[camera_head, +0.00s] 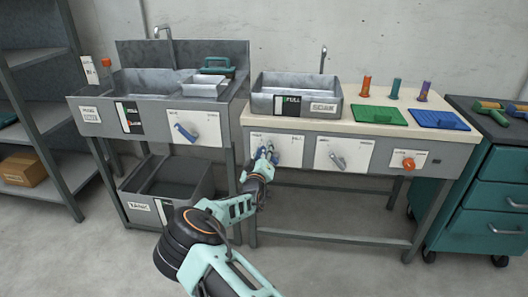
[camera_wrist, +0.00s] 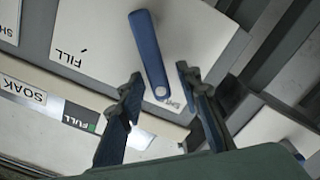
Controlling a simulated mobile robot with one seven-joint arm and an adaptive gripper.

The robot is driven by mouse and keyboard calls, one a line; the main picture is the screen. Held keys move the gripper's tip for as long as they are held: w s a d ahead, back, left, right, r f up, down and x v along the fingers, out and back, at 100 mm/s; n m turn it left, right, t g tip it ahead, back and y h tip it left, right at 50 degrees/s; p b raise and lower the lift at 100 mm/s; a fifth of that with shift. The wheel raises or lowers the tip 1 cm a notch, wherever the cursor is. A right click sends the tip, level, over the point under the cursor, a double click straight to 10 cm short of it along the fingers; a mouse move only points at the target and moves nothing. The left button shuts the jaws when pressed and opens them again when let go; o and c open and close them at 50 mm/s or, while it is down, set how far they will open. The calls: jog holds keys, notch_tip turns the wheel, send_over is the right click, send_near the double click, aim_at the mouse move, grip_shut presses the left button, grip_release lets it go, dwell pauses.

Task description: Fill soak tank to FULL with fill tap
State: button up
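The soak tank (camera_head: 330,95) is the grey metal basin on the bench. Its front shows in the wrist view with a SOAK label (camera_wrist: 22,92) and a gauge (camera_wrist: 82,117) with a green FULL mark. The gauge's level is not clear. The fill tap is a blue lever (camera_wrist: 148,50) on a white plate (camera_wrist: 90,30) marked FILL. My gripper (camera_wrist: 157,75) is open, with its fingers on either side of the lever's lower end in that view and visible gaps beside it. In the head view my gripper (camera_head: 265,154) is at the plate and largely hides the lever.
Another white plate with a grey lever (camera_head: 338,159) and an orange knob (camera_head: 408,163) are to the right. A sink unit (camera_head: 150,125) with a blue lever (camera_head: 186,132) stands left, above a grey bin (camera_head: 165,212). Colored cylinders and trays (camera_head: 375,115) are on the bench. Front floor is clear.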

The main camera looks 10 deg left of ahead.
jog(key=shift+c, duration=0.3)
grip_shut()
